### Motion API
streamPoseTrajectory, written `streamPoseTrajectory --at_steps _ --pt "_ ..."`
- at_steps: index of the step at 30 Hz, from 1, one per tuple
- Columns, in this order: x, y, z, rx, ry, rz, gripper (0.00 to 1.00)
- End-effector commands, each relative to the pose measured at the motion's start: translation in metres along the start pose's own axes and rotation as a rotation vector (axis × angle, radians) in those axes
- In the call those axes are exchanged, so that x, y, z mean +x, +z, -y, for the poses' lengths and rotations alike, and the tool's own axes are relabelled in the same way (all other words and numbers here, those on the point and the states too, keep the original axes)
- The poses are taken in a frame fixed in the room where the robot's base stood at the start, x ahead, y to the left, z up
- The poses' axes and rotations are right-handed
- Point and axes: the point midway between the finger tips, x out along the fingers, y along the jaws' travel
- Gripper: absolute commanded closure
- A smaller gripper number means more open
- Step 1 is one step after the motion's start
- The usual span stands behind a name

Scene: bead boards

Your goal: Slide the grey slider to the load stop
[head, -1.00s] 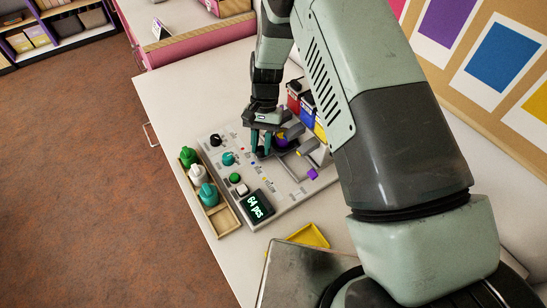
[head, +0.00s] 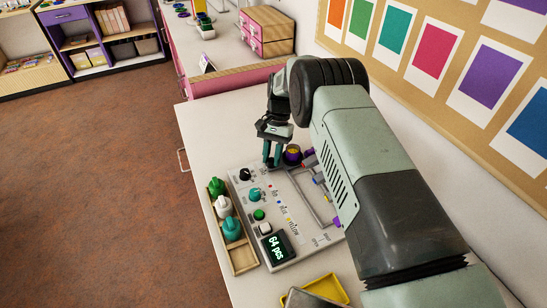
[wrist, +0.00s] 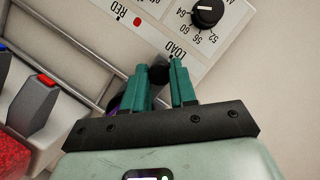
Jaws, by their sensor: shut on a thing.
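The control board (head: 300,241) lies on the white table, with dials, buttons and a rail along its right part. My gripper (head: 271,160) points down at the board's far end, beyond the black dial. In the wrist view its two teal fingers (wrist: 160,75) are shut on a dark knob, the grey slider (wrist: 157,76), which is mostly hidden between them. The slider is right beside the printed LOAD label (wrist: 178,52) and its small tick mark. The RED label (wrist: 125,9) with a red dot is farther along the strip. I cannot tell whether the slider touches the stop.
A purple cup (head: 292,155) with yellow inside stands close to the right of my gripper. The black dial (head: 245,175) is near its left. A display (head: 277,247) reads 64 pcs. A yellow tray (head: 322,290) lies nearer.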

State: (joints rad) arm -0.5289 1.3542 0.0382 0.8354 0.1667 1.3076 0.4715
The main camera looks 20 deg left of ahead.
Motion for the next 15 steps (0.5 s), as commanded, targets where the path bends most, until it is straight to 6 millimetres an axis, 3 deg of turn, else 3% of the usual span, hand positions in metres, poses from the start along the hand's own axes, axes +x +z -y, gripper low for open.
streamPoseTrajectory --at_steps 9,10,14,15 --pt "-0.0033 -0.0042 0.0038 -0.002 -0.013 -0.021 1.00" --pt "-0.0034 -0.0040 0.0038 -0.002 -0.013 -0.020 0.69" --pt "-0.0029 -0.0034 0.0035 -0.002 -0.012 -0.017 0.49" --pt "-0.0026 -0.0032 0.0033 -0.002 -0.011 -0.016 0.48"
